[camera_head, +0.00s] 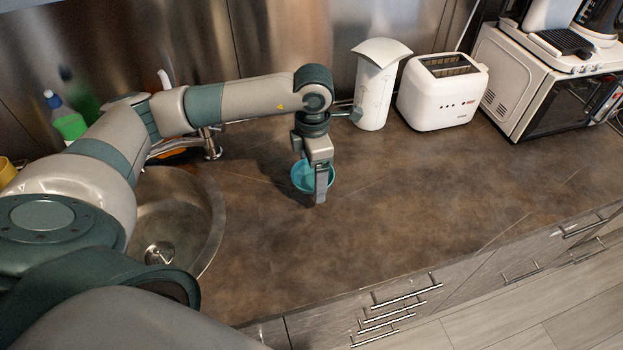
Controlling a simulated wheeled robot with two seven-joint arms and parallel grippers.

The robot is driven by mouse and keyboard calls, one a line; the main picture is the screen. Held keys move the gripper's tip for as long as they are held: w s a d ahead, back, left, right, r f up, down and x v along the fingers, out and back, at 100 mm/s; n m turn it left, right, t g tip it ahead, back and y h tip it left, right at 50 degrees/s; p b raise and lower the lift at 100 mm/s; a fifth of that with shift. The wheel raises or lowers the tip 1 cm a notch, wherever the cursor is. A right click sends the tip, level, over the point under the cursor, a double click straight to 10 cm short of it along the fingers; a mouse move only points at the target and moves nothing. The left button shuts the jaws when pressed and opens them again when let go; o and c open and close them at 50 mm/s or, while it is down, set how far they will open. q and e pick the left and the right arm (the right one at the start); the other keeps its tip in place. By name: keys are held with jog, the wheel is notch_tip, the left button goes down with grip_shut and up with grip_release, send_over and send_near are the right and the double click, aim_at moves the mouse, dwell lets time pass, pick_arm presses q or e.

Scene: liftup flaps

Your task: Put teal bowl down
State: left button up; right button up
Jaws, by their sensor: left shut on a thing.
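The teal bowl (301,178) is at the middle of the picture, over the brown countertop (420,200) to the right of the sink. My left gripper (319,190) points down and is shut on the bowl's near right side. The gripper covers part of the bowl. I cannot tell whether the bowl's base touches the counter. My right gripper is not in view.
A round metal sink (215,225) lies left of the bowl. A white paper towel holder (374,95), a white toaster (441,92) and a white microwave (520,85) stand along the back. The counter to the right of the bowl is clear.

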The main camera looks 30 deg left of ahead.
aim_at(312, 181)
pick_arm(q)
jog(key=shift+a+f, duration=0.15)
jog(key=shift+a, duration=0.05)
jog(key=shift+f+p, duration=0.5)
jog(key=shift+f, duration=0.1)
notch_tip(312, 181, down, 2)
jog(key=shift+f+p, duration=0.1)
jog(key=shift+p, duration=0.4)
jog(key=shift+f, duration=0.3)
jog(key=shift+f, duration=0.1)
jog(key=o, duration=1.1)
jog(key=shift+o, duration=0.2)
